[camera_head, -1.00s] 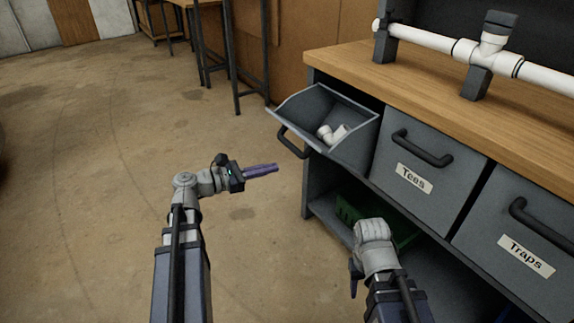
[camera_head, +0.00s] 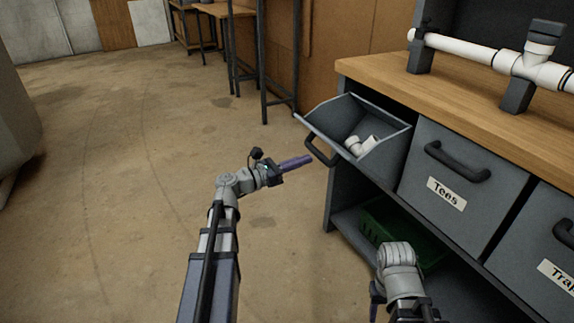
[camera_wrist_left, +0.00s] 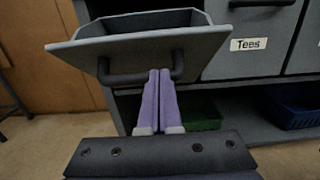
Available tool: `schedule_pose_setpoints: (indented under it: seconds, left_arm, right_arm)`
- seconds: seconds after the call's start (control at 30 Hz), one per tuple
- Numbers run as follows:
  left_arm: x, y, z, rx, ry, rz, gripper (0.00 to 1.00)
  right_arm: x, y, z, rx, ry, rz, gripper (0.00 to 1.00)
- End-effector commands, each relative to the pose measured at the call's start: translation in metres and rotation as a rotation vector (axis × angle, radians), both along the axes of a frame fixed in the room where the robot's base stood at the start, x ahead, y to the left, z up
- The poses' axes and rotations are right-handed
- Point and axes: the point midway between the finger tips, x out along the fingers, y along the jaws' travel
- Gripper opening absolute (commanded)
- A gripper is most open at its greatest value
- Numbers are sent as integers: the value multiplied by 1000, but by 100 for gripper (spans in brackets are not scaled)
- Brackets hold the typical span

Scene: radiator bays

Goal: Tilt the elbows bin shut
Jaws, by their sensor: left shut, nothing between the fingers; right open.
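The elbows bin (camera_head: 334,134) is tilted open at the left end of the bench, with white elbow fittings (camera_head: 362,145) inside and a dark handle (camera_head: 318,154) on its front. Its label is not visible. In the left wrist view the bin (camera_wrist_left: 142,44) is straight ahead, with its handle (camera_wrist_left: 112,79) behind my fingers. My left gripper (camera_head: 308,159) is shut and empty, its purple fingers pointing at the bin front, just short of the handle in the head view. My right gripper (camera_head: 376,292) is low in front of the bench; its fingers are mostly hidden.
The Tees bin (camera_head: 455,165) and the Traps bin (camera_head: 550,240) to the right are shut. A green crate (camera_head: 375,222) sits on the lower shelf, and a blue crate (camera_wrist_left: 290,106) shows further right. A white pipe (camera_head: 480,53) is mounted above the wooden top (camera_head: 460,90).

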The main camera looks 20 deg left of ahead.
Motion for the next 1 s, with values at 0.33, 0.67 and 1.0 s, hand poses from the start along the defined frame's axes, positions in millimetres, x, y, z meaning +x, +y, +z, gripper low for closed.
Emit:
schedule_pose_setpoints:
  seconds: [0.33,0.67,1.0]
  left_arm:
    - [28,-23,28,1,-1,0,0]
    - [31,-26,30,1,-1,0,0]
    - [33,-27,35,6,7,-1,0]
  right_arm:
    - [0,0,28,-1,0,4,50]
    - [0,0,31,-1,1,4,50]
    - [0,0,37,-2,1,3,50]
